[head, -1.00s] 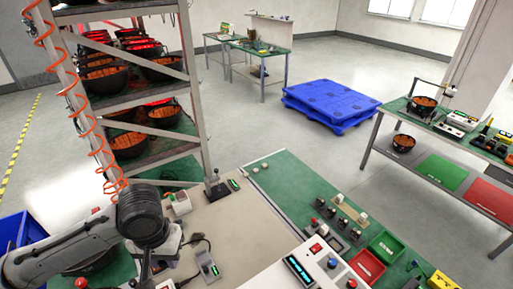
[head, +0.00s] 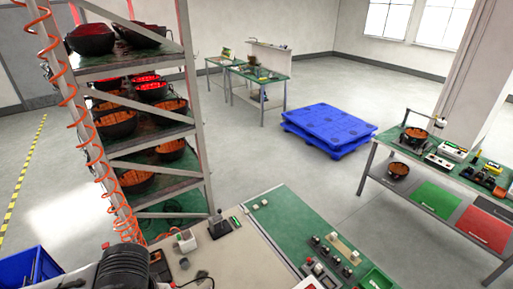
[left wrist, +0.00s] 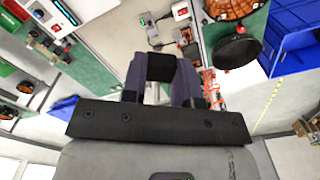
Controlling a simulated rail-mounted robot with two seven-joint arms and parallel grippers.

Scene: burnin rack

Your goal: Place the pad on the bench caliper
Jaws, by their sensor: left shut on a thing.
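My left gripper (left wrist: 161,62) shows in the left wrist view, its two grey-purple fingers shut on a small black block, which looks like the pad (left wrist: 160,68). The pad is held above the beige bench top. Beyond it in that view is a grey device with a cable (left wrist: 152,31), lying on the bench; I cannot tell for sure whether it is the bench caliper. My right gripper is in neither view.
A metal rack (head: 201,110) with dark bowls stands at the left, with a coiled orange hose (head: 75,110) before it. A switch box (head: 186,240) sits on the bench. A blue bin (head: 30,268) is at lower left. Blue pallets (head: 328,130) lie on open floor.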

